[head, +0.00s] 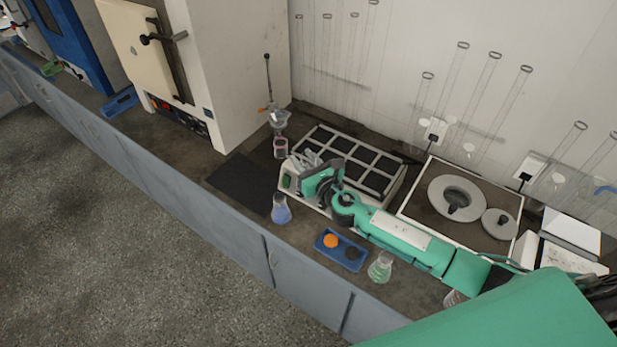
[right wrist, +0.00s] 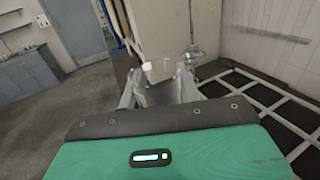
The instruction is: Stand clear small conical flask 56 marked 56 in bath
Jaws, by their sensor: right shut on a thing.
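My right gripper (head: 308,160) is above the left end of a white-framed unit with a dark grid top (head: 400,180). It is shut on a small clear thing, which looks like the clear flask (right wrist: 158,72) between the fingers in the right wrist view. No mark 56 is readable, and the fingers hide part of it. Another white-framed unit with round rings (head: 415,208) in its dark top stands to the right; I cannot tell which of the two is the bath. My left gripper is not in view.
A flask with blue liquid (head: 281,211) stands at the front, left of a blue tray (head: 326,253) with an orange and a dark item. A flask with green liquid (head: 380,268) is right of it. A beaker (head: 281,148) and a dark mat (head: 240,182) lie left of the grid.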

